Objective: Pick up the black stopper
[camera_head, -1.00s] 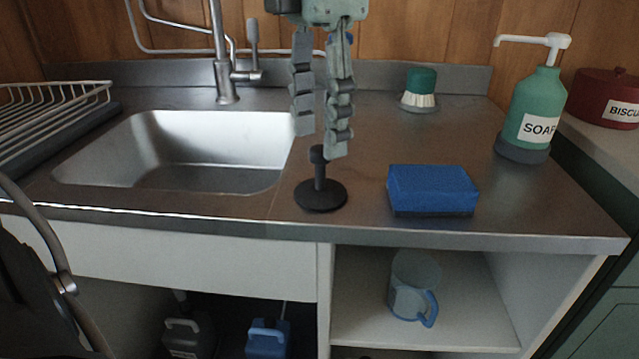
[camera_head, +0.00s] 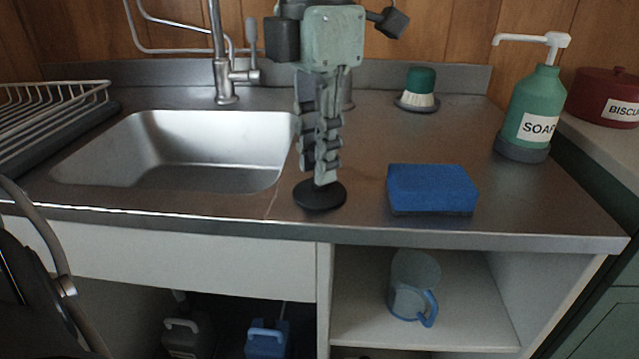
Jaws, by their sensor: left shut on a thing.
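The black stopper (camera_head: 321,196) sits upright on the steel worktop, right of the sink and near the front edge. Its round base shows; its stem and knob are hidden behind the fingers. My left gripper (camera_head: 320,171) comes down from above and is shut on the stopper's stem. The base appears to rest on the worktop. My right gripper is not in view.
A blue sponge (camera_head: 432,189) lies just right of the stopper. The sink (camera_head: 190,150) opens to the left. A green brush (camera_head: 420,88) and a soap bottle (camera_head: 534,110) stand farther back. A wire rack (camera_head: 50,118) is at the left.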

